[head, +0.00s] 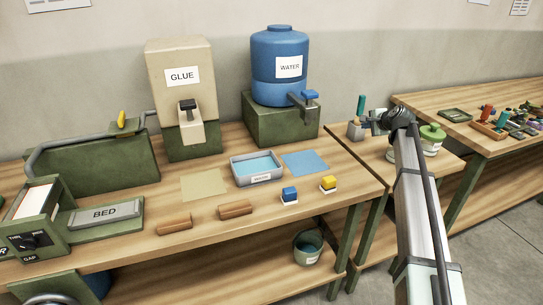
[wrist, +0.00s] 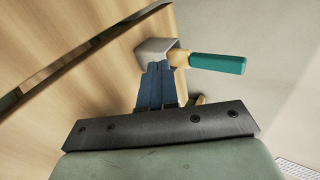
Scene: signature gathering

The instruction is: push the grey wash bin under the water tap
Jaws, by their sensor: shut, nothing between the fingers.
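The grey wash bin (head: 245,182) sits on the bench in the head view, with light blue inside and a label on its front. The water tap (head: 309,104) is on the blue WATER tank (head: 279,75), behind and to the right of the bin. A flat blue mat (head: 306,162) lies just right of the bin, in front of the tap. My gripper (head: 375,126) is far right of the bin, above the small side table. In the wrist view its blue fingers (wrist: 155,84) are shut and empty, close to a grey cup (wrist: 152,50).
The grey cup (head: 355,131) holds a teal-handled tool (head: 361,104). A green-lidded pot (head: 432,136) stands beside my arm. Blue (head: 290,195) and yellow (head: 328,184) stamps stand in front of the mat. Wooden rollers (head: 235,209) and a tan mat (head: 204,185) lie left of them.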

